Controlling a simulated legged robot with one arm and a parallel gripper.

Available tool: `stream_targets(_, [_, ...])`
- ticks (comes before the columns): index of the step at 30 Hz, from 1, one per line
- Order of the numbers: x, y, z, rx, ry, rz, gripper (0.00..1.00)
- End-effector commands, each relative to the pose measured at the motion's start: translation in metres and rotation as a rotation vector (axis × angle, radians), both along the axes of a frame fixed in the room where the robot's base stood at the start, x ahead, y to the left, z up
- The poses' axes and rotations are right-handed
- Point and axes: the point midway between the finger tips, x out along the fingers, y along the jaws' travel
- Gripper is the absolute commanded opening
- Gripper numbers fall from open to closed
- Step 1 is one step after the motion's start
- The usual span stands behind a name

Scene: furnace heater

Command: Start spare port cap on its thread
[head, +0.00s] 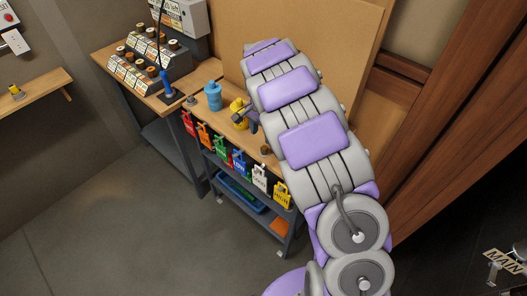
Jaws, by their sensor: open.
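My grey and purple arm stretches over the workbench (208,77) and hides much of its right side. My gripper (240,117) shows only as small dark parts at the left side of the arm, open, beside a yellow object (237,105). I cannot tell whether it touches that object. A small brown cylinder (265,150) stands near the bench's front edge, close to the arm. I cannot tell whether it is the spare port cap. No thread can be made out.
Several coloured tags (221,148) hang along the bench front, above a blue tray (241,195). A spool rack (150,65) stands at the back left. A brown board (300,30) rises behind. Floor at left is clear.

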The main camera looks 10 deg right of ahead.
Motion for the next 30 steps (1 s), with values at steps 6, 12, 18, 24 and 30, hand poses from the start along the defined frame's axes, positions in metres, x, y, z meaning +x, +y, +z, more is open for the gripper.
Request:
stream_targets(6, [0.000,-0.003,-0.025,0.002,-0.001,-0.001,0.56])
stream_targets(12, [-0.002,-0.004,-0.043,0.003,0.003,-0.002,0.56])
stream_targets(18, [-0.003,-0.004,-0.072,0.001,0.003,-0.001,0.56])
stream_targets(24, [-0.002,-0.004,-0.077,0.001,0.000,-0.001,0.56])
stream_targets(30, [-0.002,-0.004,-0.076,0.001,0.000,-0.001,0.46])
